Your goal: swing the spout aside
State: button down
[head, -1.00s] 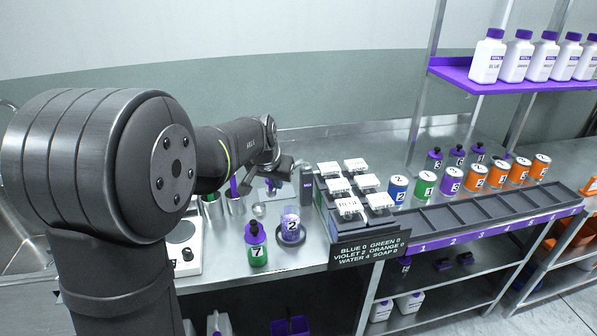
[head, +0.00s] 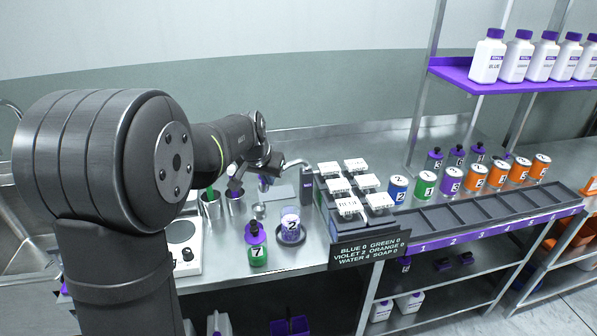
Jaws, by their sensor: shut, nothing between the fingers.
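A green bottle labelled 7 with a purple top (head: 257,246) stands left of the jar. A white hotplate (head: 184,242) is further left. White-lidded units (head: 352,207) stand right of the post. Two metal cans (head: 211,206) hold sticks.

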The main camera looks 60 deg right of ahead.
jog(key=shift+w+d, duration=0.15)
jog(key=shift+w, duration=0.75)
jog(key=shift+w+d, duration=0.15)
jog(key=shift+w, duration=0.4)
jog(key=shift+w+d, duration=0.15)
jog(key=shift+w, duration=0.4)
notch_tip(320, 180, up, 7)
dwell(0.6)
jog(key=shift+w, duration=0.1)
